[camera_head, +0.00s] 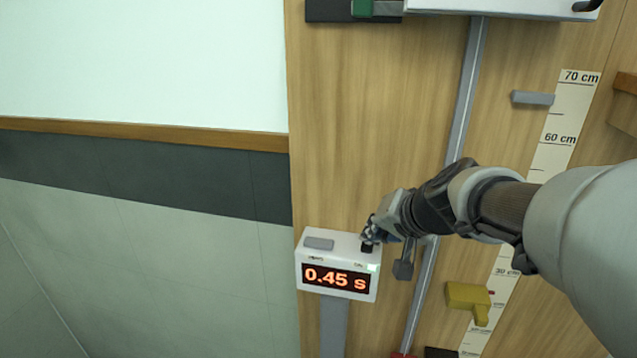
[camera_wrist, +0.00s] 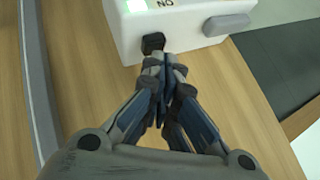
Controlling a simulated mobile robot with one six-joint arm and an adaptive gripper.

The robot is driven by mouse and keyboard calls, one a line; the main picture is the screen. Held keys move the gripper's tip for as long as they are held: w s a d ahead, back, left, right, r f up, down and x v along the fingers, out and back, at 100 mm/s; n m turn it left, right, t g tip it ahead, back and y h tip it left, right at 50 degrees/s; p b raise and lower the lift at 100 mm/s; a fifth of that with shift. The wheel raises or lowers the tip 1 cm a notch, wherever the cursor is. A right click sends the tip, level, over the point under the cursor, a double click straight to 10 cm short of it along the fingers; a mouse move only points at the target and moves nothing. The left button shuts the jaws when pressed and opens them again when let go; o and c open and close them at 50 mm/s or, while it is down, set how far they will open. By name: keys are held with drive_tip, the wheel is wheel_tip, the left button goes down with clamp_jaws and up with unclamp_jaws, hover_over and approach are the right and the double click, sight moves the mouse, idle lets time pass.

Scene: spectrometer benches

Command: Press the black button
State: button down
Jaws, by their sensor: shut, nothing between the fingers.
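The black button (camera_head: 367,247) sits on the top right of a white timer box (camera_head: 312,256), whose red display reads 0.45 s. In the wrist view the black button (camera_wrist: 153,42) shows at the near edge of the white box (camera_wrist: 190,22), just beyond my fingertips. My gripper (camera_head: 372,236) is shut and empty, with its tips at the button. In the wrist view the tips of my gripper (camera_wrist: 165,62) lie close together beside the button. I cannot tell whether they touch it.
A grey button (camera_head: 319,243) is on the left of the same box. A metal rail (camera_head: 463,105) runs along the wooden board (camera_head: 380,130). A scale strip (camera_head: 562,125), a yellow block (camera_head: 467,297) and a grey block (camera_head: 403,269) are to the right. The left side is clear.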

drive_tip(key=shift+f, duration=0.2)
drive_tip(key=shift+r, duration=0.7)
drive_tip(key=shift+p, duration=0.3)
drive_tip(key=shift+r+p, duration=2.1)
drive_tip(key=shift+r, duration=0.95)
drive_tip(key=shift+f, duration=0.1)
